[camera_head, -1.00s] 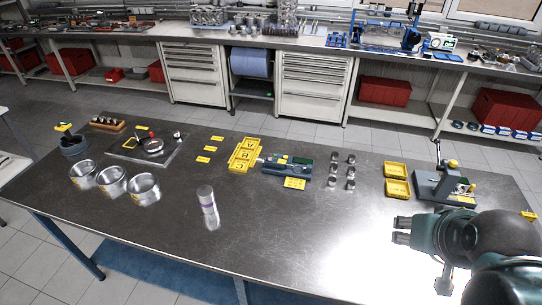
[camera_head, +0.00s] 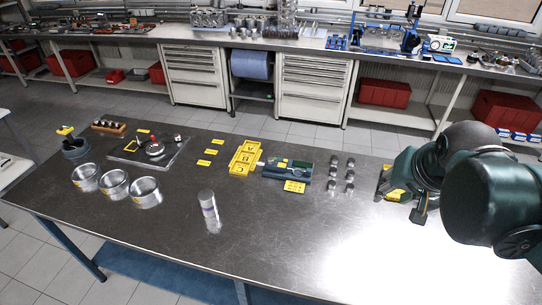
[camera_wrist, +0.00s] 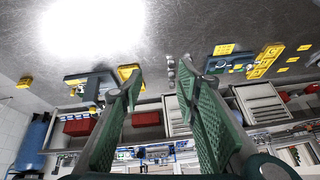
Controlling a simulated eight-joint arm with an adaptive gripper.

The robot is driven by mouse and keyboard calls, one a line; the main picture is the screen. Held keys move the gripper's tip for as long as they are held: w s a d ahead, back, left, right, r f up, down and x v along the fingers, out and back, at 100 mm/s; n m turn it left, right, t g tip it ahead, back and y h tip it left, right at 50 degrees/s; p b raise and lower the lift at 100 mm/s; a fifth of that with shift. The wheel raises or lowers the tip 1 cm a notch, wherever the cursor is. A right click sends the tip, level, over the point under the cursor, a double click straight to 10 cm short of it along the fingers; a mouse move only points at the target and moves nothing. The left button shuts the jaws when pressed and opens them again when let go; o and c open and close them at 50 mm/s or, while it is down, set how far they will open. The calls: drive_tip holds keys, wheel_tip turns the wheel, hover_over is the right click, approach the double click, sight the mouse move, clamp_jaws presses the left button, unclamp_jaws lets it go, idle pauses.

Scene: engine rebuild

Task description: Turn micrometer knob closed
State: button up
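The micrometer (camera_head: 300,170) appears to be the small curved tool on the dark blue-green stand (camera_head: 272,172), right of the yellow numbered tray. Its knob is too small to make out. The stand also shows in the wrist view (camera_wrist: 228,64), right of my fingers. My gripper (camera_wrist: 160,80) is open in the wrist view, with a wide gap between its green fingers and nothing held. It is over the right part of the table, well apart from the micrometer.
A yellow numbered tray (camera_head: 236,168) adjoins the stand on the left. Several small metal cylinders (camera_head: 349,175) stand to its right. The front middle of the table is clear.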

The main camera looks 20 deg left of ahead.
drive_tip(key=w+a+r+m+g+p, duration=0.2)
drive_tip(key=w+a, duration=0.6)
drive_tip(key=w, duration=0.3)
drive_tip(key=m+g+p, duration=0.4)
drive_tip(key=p, duration=0.2)
hover_over(271, 159)
drive_tip(key=shift+h, duration=0.3)
drive_tip(key=f, duration=1.6)
drive_tip(key=shift+w+d, duration=0.1)
drive_tip(key=shift+d, duration=0.15)
drive_tip(key=shift+a+f, duration=0.25)
drive_tip(key=shift+a, duration=0.05)
drive_tip(key=shift+f, duration=3.9)
